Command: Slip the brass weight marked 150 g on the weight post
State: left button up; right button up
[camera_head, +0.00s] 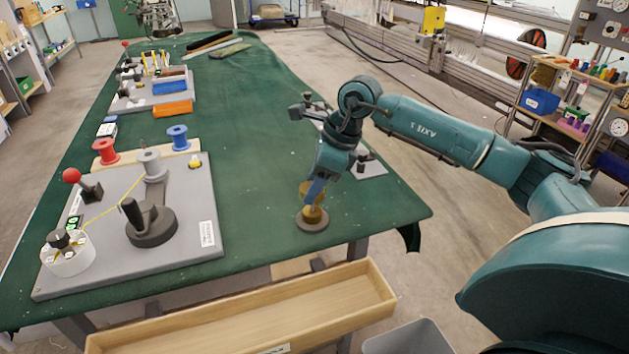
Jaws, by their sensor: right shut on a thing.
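A brass weight (313,214) is at the weight post near the table's front right corner. A round grey base (311,223) shows under the brass. My right gripper (313,196) points down from above and is shut on the brass. The fingers and the brass hide the post itself, so I cannot tell whether the weight is around the post or just over it. The marking on the weight is too small to read. My left gripper is not in view.
A grey board (190,258) with red, grey and blue spools, a red-knobbed lever (72,176) and a dark crank stands on the left of the green-covered table (265,130). A wooden tray (250,318) lies below the front edge. The cloth between board and post is clear.

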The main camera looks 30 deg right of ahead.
dwell(0.3)
jog(key=o, duration=1.5)
jog(key=shift+o, duration=0.2)
notch_tip(320, 180, up, 6)
jog(key=p, duration=0.4)
dwell(0.5)
